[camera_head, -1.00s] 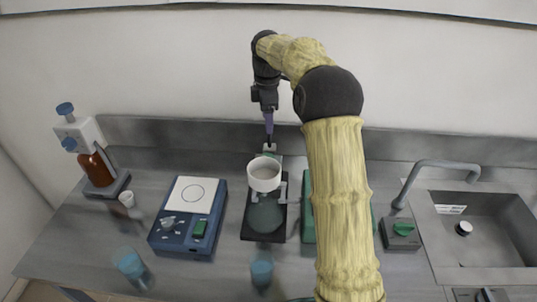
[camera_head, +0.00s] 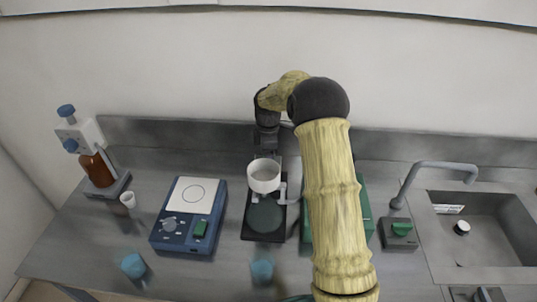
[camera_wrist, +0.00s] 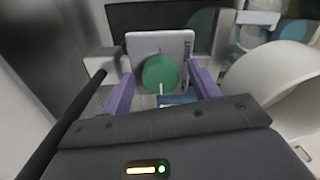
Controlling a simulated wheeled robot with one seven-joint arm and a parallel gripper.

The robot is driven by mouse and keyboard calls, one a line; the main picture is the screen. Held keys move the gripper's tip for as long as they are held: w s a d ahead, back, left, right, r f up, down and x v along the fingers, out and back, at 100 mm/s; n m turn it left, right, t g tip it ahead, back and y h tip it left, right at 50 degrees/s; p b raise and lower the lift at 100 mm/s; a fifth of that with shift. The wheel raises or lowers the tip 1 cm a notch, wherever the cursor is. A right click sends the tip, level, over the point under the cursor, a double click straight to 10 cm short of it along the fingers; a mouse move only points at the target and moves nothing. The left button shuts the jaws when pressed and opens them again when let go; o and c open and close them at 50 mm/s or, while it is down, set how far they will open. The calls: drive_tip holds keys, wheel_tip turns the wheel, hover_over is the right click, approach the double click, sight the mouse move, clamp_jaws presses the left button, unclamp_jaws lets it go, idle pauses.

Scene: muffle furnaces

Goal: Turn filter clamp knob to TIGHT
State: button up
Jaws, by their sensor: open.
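The green round clamp knob (camera_wrist: 160,71) sits on a pale plate (camera_wrist: 143,42) in the wrist view. A white pointer line on it points toward the bottom of the picture. In the head view the white filter funnel (camera_head: 264,175) stands over a black base (camera_head: 250,222). My fingers and the knob are hidden there behind the funnel.
A blue stirrer (camera_head: 181,242) stands left of the filter stand. A green device (camera_head: 366,207) is partly covered by my arm on the right. Blue cups (camera_head: 133,266) stand in front.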

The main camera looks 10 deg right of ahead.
drive_tip(key=shift+s, duration=0.1)
drive_tip(key=shift+a, duration=0.2)
drive_tip(key=c, duration=1)
drive_tip(key=shift+d, duration=0.15)
